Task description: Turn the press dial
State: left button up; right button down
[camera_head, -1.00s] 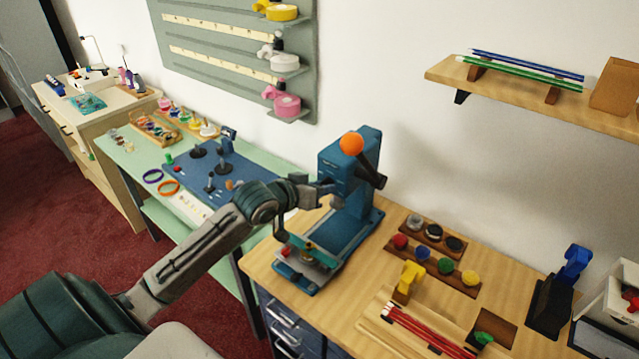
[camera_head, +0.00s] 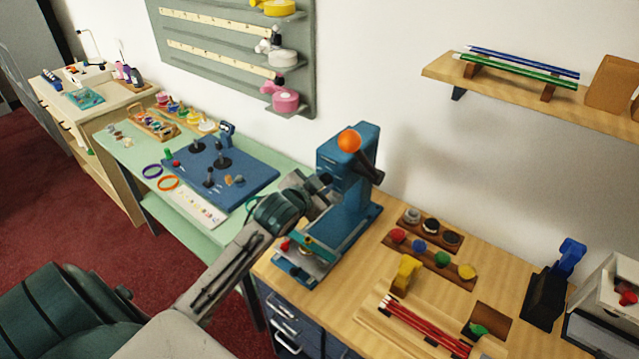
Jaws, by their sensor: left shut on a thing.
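The blue press (camera_head: 352,180) stands upright at the back left of the wooden counter, with an orange ball (camera_head: 349,140) on its dark lever (camera_head: 368,168). My left gripper (camera_head: 326,190) reaches in from the left to the front face of the press column, above the press base. It is shut on the press dial there. The fingers hide most of the dial, so its setting cannot be read. A small red part (camera_head: 285,244) and a brass-coloured part show on the press base (camera_head: 303,270) below my wrist. My right gripper is not in view.
Racks of coloured round pieces (camera_head: 440,258), a yellow stamp-like piece (camera_head: 405,272) and red pencils (camera_head: 425,325) lie right of the press. A dark blue device (camera_head: 553,290) stands further right. A green table (camera_head: 130,160) with a blue board (camera_head: 255,183) is at left.

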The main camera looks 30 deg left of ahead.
pick_arm(q)
jog(key=shift+f, duration=0.2)
dwell(0.4)
jog(key=o, duration=1)
jog(key=shift+r, duration=0.1)
jog(key=shift+c, duration=0.2)
jog(key=b+v, duration=0.3)
jog(key=v, duration=0.8)
